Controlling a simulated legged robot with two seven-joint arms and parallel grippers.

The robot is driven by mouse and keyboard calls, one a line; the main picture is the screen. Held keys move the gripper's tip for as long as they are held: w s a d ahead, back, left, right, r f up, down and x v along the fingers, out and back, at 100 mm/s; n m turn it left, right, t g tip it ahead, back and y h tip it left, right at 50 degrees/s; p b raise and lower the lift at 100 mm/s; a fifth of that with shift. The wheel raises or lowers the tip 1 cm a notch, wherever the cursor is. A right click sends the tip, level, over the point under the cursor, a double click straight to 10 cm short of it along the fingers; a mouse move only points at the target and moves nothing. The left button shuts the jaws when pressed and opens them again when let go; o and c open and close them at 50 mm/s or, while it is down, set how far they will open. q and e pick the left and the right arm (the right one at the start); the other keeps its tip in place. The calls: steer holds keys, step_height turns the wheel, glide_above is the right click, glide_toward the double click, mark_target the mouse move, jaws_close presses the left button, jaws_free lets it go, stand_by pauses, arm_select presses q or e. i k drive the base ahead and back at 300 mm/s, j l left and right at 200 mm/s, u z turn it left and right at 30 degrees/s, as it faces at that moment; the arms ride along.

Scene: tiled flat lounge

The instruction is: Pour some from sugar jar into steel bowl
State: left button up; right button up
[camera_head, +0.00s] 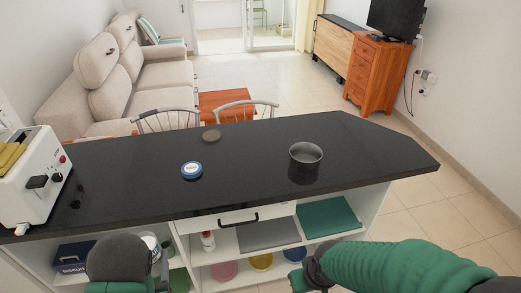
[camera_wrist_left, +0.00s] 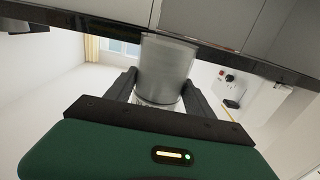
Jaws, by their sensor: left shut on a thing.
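My left gripper (camera_wrist_left: 158,90) is shut on a pale, greyish cylindrical jar, which I take to be the sugar jar (camera_wrist_left: 168,62). In the head view the jar (camera_head: 150,243) shows only in part, beside my dark left wrist, low in front of the counter. Its contents are not clear. The steel bowl (camera_head: 305,161) is a dark grey metal vessel standing upright on the black counter, right of centre. The left gripper is well left of the bowl and nearer to me.
A white toaster (camera_head: 30,180) stands at the left end. Open shelves below hold dishes and boxes. The counter around the bowl is clear.

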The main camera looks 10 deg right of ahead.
mark_target(305, 158)
steer(key=z, duration=1.1)
